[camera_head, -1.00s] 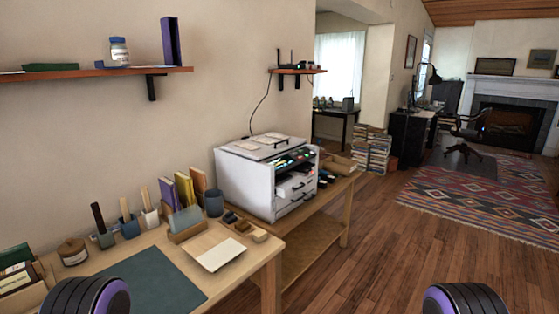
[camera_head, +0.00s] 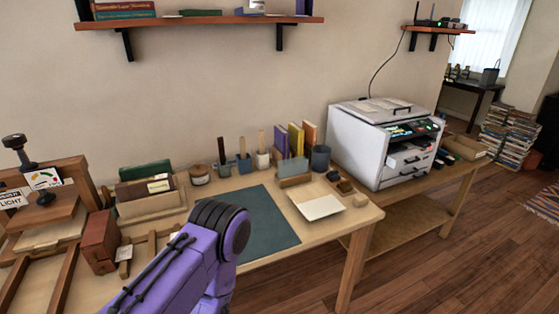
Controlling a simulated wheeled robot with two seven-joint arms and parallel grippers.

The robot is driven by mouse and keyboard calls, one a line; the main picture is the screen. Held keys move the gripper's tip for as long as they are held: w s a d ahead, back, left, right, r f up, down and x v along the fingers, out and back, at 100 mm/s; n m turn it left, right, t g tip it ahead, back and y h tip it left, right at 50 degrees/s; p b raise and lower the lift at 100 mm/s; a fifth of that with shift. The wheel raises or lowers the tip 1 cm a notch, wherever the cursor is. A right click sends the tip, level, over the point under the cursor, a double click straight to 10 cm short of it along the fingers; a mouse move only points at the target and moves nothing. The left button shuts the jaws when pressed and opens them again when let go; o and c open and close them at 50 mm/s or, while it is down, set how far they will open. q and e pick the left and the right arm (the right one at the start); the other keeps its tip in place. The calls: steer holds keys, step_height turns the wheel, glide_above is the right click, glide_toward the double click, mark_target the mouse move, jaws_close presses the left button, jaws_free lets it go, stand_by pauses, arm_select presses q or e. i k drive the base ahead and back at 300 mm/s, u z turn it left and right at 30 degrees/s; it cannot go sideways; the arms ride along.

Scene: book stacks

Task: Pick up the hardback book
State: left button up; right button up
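I cannot tell which book is the hardback book. On the workbench (camera_head: 335,223), purple, yellow and orange upright books (camera_head: 296,139) stand behind a small wooden block. A wooden box (camera_head: 150,207) holds a green item and a brown one, perhaps books. Red and teal books (camera_head: 123,10) lie on the wall shelf (camera_head: 200,21), where a dark purple upright one (camera_head: 303,7) is cut off by the top edge. Tall stacks of books (camera_head: 508,134) stand on the floor at far right. A purple and black arm link of mine crosses the lower middle. Neither gripper shows.
A dark green mat (camera_head: 265,228) lies mid-bench, partly behind my arm. A white printer (camera_head: 378,145) stands to the right on a lower wooden table. A wooden press-like frame (camera_head: 60,215) and a red-brown block (camera_head: 100,240) crowd the left. Floor (camera_head: 440,270) at lower right is clear.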

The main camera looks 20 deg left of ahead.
mark_target(155, 185)
steer(key=u, duration=1.9)
steer(key=k, duration=0.4)
steer(key=z, duration=0.85)
steer(key=i, duration=0.95)
